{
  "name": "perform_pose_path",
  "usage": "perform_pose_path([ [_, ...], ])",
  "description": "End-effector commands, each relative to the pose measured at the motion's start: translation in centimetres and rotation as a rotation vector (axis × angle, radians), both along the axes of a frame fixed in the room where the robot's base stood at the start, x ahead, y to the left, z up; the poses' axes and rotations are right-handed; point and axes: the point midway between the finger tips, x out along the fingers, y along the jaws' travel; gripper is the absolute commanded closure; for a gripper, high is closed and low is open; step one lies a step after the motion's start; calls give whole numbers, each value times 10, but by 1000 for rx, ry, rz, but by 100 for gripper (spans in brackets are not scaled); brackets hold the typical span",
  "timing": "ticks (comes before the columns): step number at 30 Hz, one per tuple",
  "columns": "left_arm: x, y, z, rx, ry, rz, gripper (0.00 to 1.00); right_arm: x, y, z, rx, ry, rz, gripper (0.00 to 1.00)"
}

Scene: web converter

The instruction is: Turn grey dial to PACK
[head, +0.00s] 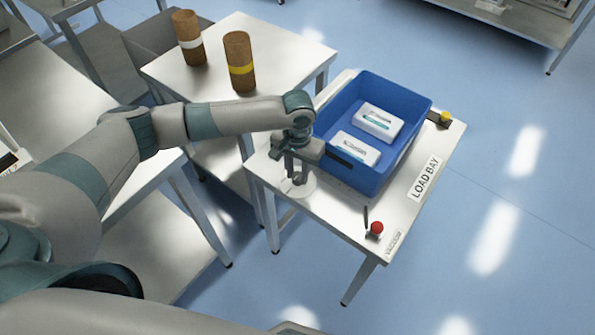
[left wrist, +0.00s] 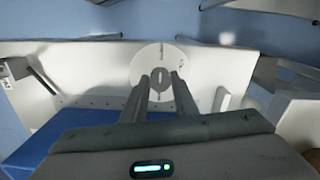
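The dial's round white plate (head: 301,186) lies on the near left corner of the load bay table, partly hidden by my left gripper (head: 292,170) in the head view. In the left wrist view the plate (left wrist: 150,58) shows in full face with small dark marks around it, too small to read. The narrow grey knob (left wrist: 160,84) stands at its middle. My left gripper (left wrist: 161,78) points down at the dial, its fingertips apart on either side of the knob. Visible gaps remain; I cannot tell its exact height. My right gripper is not in view.
A blue crate (head: 350,91) with two white packs (head: 378,122) stands right beside my left gripper. A red knob (head: 376,229) and a LOAD BAY label (head: 425,178) are on the same table. Two brown rolls (head: 239,62) stand on the table behind.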

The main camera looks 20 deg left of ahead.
Motion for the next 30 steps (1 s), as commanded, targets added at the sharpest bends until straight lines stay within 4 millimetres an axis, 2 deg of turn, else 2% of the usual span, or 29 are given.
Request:
perform_pose_path([
  [10,0,0,1,0,0,-18,96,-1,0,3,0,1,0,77],
  [17,0,0,3,0,0,-95,96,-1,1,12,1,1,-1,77],
  [30,0,0,4,0,1,-438,96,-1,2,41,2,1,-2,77],
])
